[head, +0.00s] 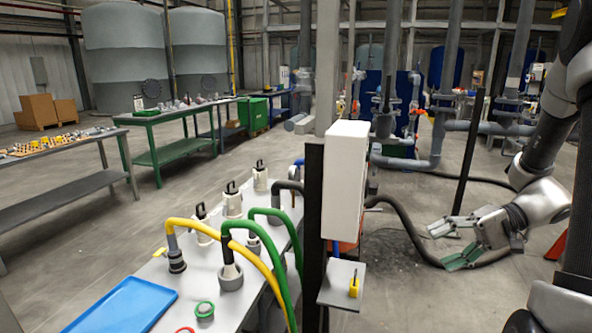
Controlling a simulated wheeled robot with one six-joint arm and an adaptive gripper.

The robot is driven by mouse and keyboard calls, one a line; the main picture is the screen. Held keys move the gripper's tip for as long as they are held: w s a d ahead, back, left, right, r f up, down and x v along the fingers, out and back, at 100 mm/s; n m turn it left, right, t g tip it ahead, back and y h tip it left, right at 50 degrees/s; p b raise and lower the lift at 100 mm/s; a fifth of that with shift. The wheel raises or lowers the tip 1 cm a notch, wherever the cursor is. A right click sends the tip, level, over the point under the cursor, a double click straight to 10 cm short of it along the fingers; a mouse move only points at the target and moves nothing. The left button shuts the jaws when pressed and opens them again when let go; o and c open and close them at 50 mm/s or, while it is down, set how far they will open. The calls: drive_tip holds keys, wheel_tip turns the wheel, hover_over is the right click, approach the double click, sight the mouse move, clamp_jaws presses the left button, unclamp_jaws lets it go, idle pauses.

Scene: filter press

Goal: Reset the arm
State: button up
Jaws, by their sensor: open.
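My arm comes in from the right edge of the head view and bends down. My gripper (454,243) is at its end, to the right of the white box and its post. Its two green-padded fingers are spread apart with nothing between them. It hangs in free space, with the floor and a dark hose visible behind it.
A metal bench (222,287) with a blue tray (122,306), green and yellow hoses and white canisters stands at front centre. A white box (345,180) on a post and a small shelf (342,284) stand left of my gripper. Pipework (440,125) fills the back right.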

drive_tip(key=s+d+r+m+g+h, duration=0.1)
drive_tip(key=s+d+r+h, duration=0.1)
drive_tip(key=s+h, duration=0.3)
drive_tip(key=s+d+r+h, duration=0.3)
drive_tip(key=s+h, duration=0.1)
drive_tip(key=s, duration=0.2)
wheel_tip(320, 180, up, 9)
drive_tip(key=s+a+n+t+h, duration=0.2)
drive_tip(key=n+t+h, duration=0.1)
drive_tip(key=n+t, duration=0.1)
drive_tip(key=shift+s+a+f+t, duration=0.2)
drive_tip(key=shift+s+a+t, duration=0.05)
drive_tip(key=shift+a+t, duration=0.1)
